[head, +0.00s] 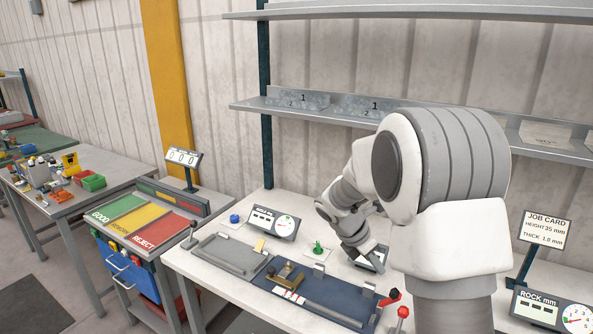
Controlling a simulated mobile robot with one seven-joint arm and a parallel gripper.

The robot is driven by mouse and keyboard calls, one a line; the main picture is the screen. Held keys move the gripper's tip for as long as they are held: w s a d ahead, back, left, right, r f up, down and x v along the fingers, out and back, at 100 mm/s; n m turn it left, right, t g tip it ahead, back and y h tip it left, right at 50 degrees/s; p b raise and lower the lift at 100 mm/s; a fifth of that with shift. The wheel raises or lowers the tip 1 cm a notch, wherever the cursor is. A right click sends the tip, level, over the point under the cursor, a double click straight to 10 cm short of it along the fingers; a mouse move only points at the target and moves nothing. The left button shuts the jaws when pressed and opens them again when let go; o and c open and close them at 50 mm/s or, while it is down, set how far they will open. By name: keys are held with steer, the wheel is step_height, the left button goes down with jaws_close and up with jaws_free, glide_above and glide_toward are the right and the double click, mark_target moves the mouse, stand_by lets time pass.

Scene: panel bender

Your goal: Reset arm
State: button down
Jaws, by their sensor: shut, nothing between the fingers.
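My arm reaches from the right foreground over the white workbench (222,286). My gripper (376,262) is low at the end of the arm, over the bench to the right of a green knob (318,248). Its fingers are small and partly hard to make out, but it is shut with nothing visible in it. A small dark panel lies right at or behind the fingertips; I cannot tell whether they touch it. My arm hides part of the bench's right side.
A blue fixture plate (325,295) and a grey tray (230,255) lie near the gripper. A red-tipped lever (392,297) stands close. A dial box (273,223) stands behind. Shelves (300,108) hang above. A job card (546,231) and rock dial (550,312) are right. A green-yellow-red sorting stand (140,220) is left.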

steer(key=s+a+r+m+t+y+b, duration=0.1)
steer(key=s+a+r+m+y, duration=0.1)
steer(key=s+m, duration=0.5)
steer(key=s+a+r+m+t+y+b, duration=0.1)
steer(key=s+a+r+m+y, duration=0.1)
steer(key=s+a+r+m, duration=0.2)
steer(key=s+a+r+m+t+y, duration=0.2)
steer(key=s+r+m, duration=0.3)
steer(key=s+m, duration=0.5)
steer(key=shift+s+a+r+m+b, duration=0.35)
steer(key=shift+s+a, duration=0.35)
steer(key=shift+s, duration=2.4)
